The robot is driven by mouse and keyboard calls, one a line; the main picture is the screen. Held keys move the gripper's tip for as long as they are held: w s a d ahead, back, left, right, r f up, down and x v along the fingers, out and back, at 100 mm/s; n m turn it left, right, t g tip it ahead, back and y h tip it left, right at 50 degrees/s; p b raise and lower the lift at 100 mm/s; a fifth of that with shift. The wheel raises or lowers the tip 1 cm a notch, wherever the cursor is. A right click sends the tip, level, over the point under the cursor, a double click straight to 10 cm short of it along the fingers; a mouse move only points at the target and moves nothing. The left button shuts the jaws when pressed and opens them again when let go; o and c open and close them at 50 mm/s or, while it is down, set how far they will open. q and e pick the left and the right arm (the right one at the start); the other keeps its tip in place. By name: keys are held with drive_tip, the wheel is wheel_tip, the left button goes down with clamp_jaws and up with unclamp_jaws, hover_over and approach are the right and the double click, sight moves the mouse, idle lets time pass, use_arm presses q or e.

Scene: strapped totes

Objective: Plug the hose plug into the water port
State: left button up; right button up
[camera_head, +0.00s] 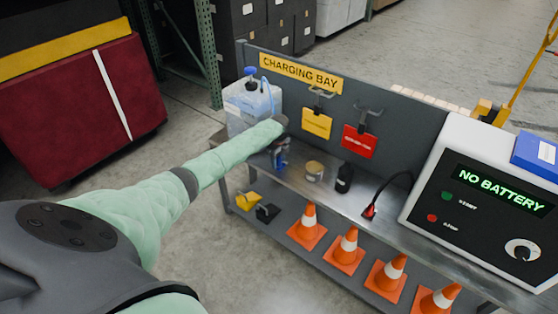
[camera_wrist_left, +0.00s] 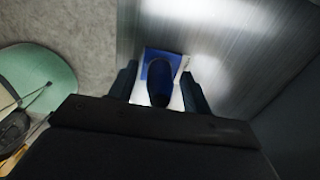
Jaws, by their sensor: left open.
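A translucent water jug (camera_head: 240,112) with a blue cap stands at the left end of the metal bench, with a thin blue hose (camera_head: 268,92) at its top. My left arm reaches over the bench, and my left gripper (camera_head: 281,155) points down beside the jug, mostly hidden by the arm. In the left wrist view my left gripper (camera_wrist_left: 164,92) is open. Its fingers stand either side of a dark blue rounded piece (camera_wrist_left: 160,82) with a blue and white part behind it. I cannot tell whether this is the hose plug, or whether the fingers touch it. I cannot make out the water port.
A charger reading NO BATTERY (camera_head: 490,190) is at right. A grey panel (camera_head: 400,130) backs the bench. Several cones (camera_head: 345,250) fill the lower shelf.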

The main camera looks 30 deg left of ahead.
idle(0.5)
use_arm(q)
clamp_jaws()
drive_tip(key=shift+r, duration=0.15)
drive_tip(key=shift+r+p, duration=0.85)
drive_tip(key=shift+p, duration=0.05)
drive_tip(key=shift+r, duration=0.1)
drive_tip(key=shift+r+p, duration=1.5)
drive_tip(key=shift+r, duration=0.4)
